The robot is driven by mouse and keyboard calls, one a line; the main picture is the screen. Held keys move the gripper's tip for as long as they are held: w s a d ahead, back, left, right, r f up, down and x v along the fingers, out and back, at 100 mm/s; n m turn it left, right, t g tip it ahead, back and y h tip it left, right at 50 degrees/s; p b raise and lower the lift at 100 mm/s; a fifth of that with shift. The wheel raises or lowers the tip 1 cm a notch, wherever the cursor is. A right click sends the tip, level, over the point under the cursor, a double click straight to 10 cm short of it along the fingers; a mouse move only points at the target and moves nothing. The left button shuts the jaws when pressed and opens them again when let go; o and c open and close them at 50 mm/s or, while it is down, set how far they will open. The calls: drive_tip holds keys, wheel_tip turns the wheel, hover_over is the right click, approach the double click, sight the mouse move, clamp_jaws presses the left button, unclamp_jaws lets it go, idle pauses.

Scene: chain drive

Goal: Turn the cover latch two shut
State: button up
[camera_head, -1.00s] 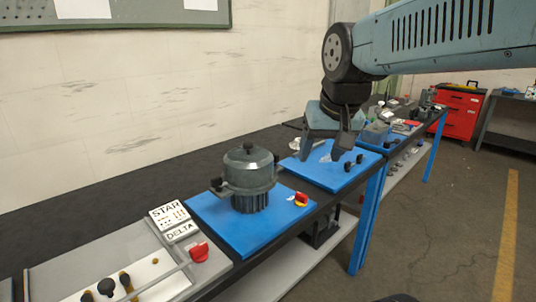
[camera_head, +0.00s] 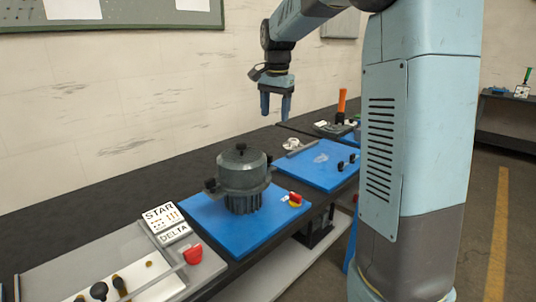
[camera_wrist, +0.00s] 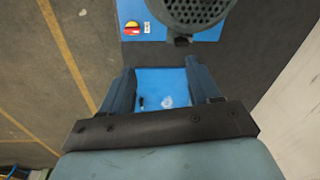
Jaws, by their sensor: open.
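A round grey metal housing with a lid (camera_head: 244,178) stands on a blue mat (camera_head: 205,222). Black knobs show on its left side (camera_head: 210,186) and at its upper right rim (camera_head: 269,159); I cannot tell which is cover latch two. In the wrist view the housing (camera_wrist: 190,10) is cut by the top edge, with a dark knob (camera_wrist: 182,41) on its near rim. My gripper (camera_head: 276,108) is open and empty, pointing down, well above the bench and right of the housing. It touches nothing. Its fingers (camera_wrist: 162,88) also show in the wrist view.
A red and yellow switch (camera_head: 295,199) sits on the mat right of the housing. A second blue mat (camera_head: 322,172) with black pegs lies farther right. STAR and DELTA plates (camera_head: 163,217) and a red handle (camera_head: 193,254) are at the front left.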

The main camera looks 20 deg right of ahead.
drive_tip(key=w+f+m+g, duration=0.15)
drive_tip(key=w+f, duration=0.25)
drive_tip(key=w, duration=0.4)
drive_tip(key=shift+m, duration=0.45)
wheel_tip(320, 180, down, 14)
drive_tip(key=shift+r, duration=0.1)
drive_tip(key=c, duration=1)
drive_tip(key=shift+c, duration=0.2)
